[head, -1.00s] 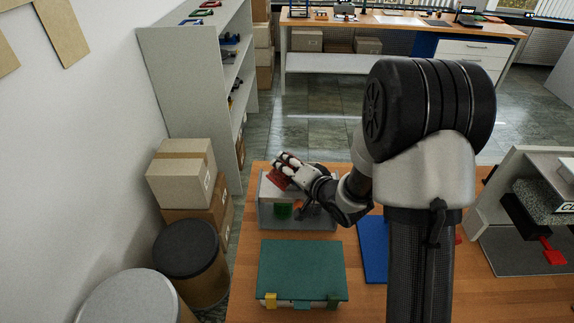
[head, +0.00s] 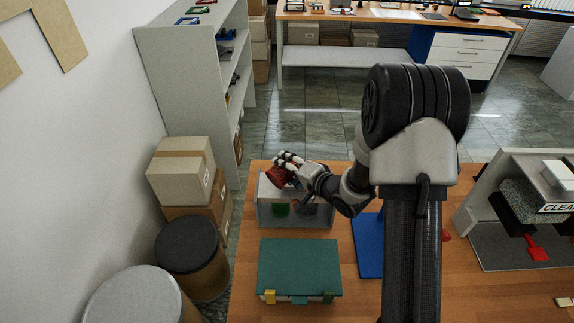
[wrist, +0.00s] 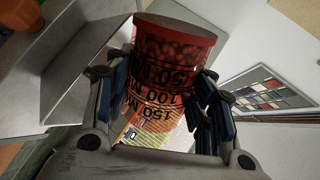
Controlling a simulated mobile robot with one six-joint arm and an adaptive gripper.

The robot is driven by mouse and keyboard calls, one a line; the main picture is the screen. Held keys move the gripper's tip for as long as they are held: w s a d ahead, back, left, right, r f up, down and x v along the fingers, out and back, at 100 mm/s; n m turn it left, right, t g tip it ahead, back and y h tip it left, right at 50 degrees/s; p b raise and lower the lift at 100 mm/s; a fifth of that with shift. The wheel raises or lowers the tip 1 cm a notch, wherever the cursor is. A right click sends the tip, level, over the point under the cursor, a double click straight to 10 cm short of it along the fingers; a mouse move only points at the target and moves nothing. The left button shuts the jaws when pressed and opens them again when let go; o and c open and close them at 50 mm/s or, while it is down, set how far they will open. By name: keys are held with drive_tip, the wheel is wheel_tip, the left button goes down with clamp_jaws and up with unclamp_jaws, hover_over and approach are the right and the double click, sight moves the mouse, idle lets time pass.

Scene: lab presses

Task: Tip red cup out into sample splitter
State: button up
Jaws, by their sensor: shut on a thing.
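The red cup (head: 277,175) is held in my gripper (head: 292,170) above the back left of the table, over the grey sample splitter (head: 268,213). In the wrist view the cup (wrist: 165,75) is see-through red with volume marks and a solid red rim at the top of the picture. Reddish grains show inside near the rim. The fingers of my gripper (wrist: 158,100) are shut on its sides. The cup looks tilted in the head view. Grey metal walls, likely of the splitter (wrist: 75,65), lie left of it. The splitter's inside is partly hidden by my arm.
A green-lidded box (head: 300,266) stands in front of the splitter. A blue mat (head: 368,250) lies to its right. A press (head: 520,205) stands at the table's right. Cartons (head: 180,175) and drums (head: 190,255) stand left of the table.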

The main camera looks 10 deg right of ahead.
drive_tip(key=shift+w+d+r+m+g+y+p, duration=0.25)
drive_tip(key=shift+m+y+p, duration=0.4)
drive_tip(key=shift+p, duration=1.45)
drive_tip(key=shift+w+d+r+m+g+y+p, duration=0.15)
drive_tip(key=shift+d+r+m+g+y+p, duration=0.2)
drive_tip(key=shift+m+p, duration=1.15)
drive_tip(key=shift+w+d+r+g+y+p, duration=0.15)
drive_tip(key=shift+g+y+p, duration=0.15)
drive_tip(key=shift+p, duration=1.1)
drive_tip(key=shift+d, duration=0.1)
drive_tip(key=shift+w+d+m+y+p, duration=0.2)
drive_tip(key=shift+m+y+p, duration=0.2)
drive_tip(key=shift+m+p, duration=0.3)
